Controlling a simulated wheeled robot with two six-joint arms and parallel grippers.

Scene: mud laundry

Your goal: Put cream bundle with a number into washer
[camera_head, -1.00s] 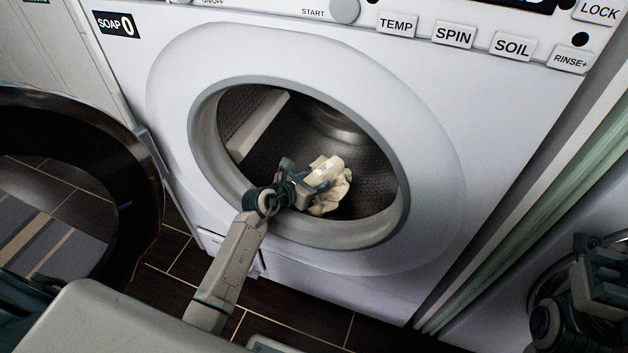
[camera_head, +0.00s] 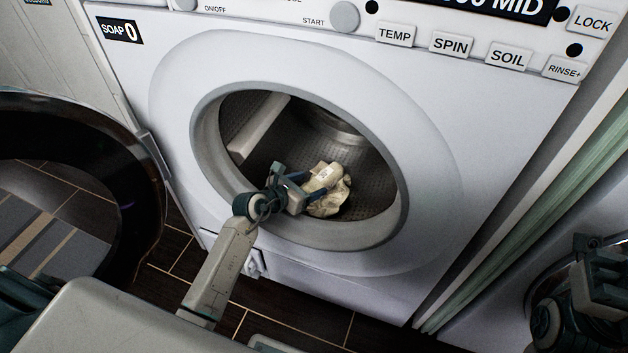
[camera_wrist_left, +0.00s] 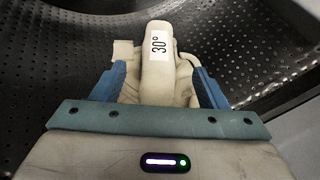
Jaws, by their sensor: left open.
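The cream bundle (camera_head: 328,191) lies inside the drum of the washer (camera_head: 440,120), near the opening's lower right. In the left wrist view the bundle (camera_wrist_left: 157,62) shows a white label reading 30°. My left gripper (camera_head: 302,188) reaches through the washer's round opening. Its blue fingers (camera_wrist_left: 160,85) are open, one on each side of the bundle's near part, with the bundle resting in the drum. My right gripper (camera_head: 600,265) is at the right edge of the head view, away from the washer opening; its fingertips are not clear.
The washer's round door (camera_head: 80,190) stands open at the left. The grey rim (camera_head: 345,238) of the opening lies just below my left arm. A panel with labelled buttons (camera_head: 450,43) runs along the top. The rest of the drum looks empty.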

